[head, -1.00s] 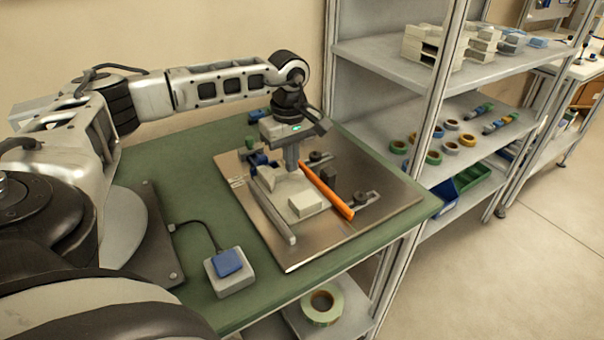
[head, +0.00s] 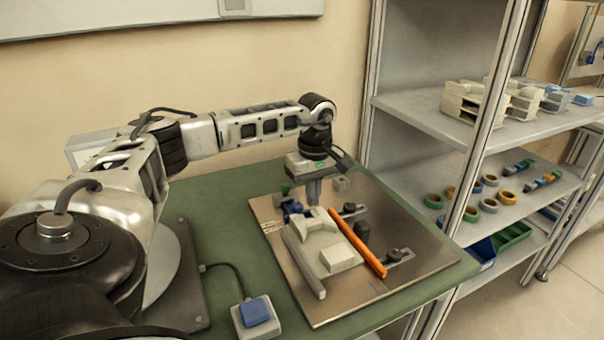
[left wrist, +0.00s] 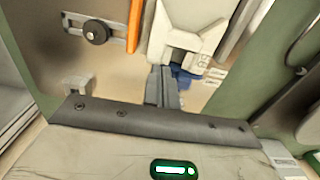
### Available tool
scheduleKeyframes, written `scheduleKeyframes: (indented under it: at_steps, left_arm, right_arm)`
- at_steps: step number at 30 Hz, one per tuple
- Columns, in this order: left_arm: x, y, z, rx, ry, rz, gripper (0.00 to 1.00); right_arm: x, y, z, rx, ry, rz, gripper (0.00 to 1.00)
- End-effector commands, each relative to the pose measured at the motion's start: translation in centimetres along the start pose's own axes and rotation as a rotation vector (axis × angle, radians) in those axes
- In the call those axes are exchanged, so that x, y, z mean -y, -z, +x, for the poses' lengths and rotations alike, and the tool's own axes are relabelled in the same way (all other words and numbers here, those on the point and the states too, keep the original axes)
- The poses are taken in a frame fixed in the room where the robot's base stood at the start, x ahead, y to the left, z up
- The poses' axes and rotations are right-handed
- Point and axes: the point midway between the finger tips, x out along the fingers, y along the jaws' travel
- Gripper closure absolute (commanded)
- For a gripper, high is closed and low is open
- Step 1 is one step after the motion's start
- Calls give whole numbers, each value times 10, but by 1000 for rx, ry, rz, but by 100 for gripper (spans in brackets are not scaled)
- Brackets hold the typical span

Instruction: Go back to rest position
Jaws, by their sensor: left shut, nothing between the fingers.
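My left gripper (head: 314,192) hangs pointing down over the far part of the metal plate (head: 265,208), near the far end of the white fixture (head: 302,245). Its narrow grey fingers are together with nothing between them. In the left wrist view the shut fingers (left wrist: 162,86) show just beside a blue part (left wrist: 183,76) at the end of the white fixture (left wrist: 192,22). Whether the fingertips touch anything is hard to tell. My right gripper is in neither view.
An orange bar (head: 358,244) lies along the fixture's right side. A small grey block (head: 342,183) is at the plate's far side. A blue-topped button box (head: 257,318) sits on the green table (head: 215,250). Shelves (head: 415,112) with coloured tape reels stand at the right.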

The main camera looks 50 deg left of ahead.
Motion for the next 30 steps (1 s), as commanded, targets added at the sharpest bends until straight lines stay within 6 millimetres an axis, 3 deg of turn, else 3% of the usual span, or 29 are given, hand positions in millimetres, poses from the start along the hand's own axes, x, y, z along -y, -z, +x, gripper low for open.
scheduleKeyframes:
  at_steps: [6,12,17,25,28,30]
  left_arm:
    - [-1,47,1,2,-3,-3,100]
    - [-2,68,0,2,-5,1,100]
    - [-1,73,-1,2,-4,3,100]
    - [-7,68,-1,11,-19,-3,100]
    - [-32,45,-1,53,-82,-40,100]
    - [-60,16,-3,117,-157,-97,100]
  right_arm:
    - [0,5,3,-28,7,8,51]
    - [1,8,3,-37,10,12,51]
    - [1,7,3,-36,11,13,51]
    - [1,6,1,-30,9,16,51]
    - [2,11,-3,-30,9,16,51]
    - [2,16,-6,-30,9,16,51]
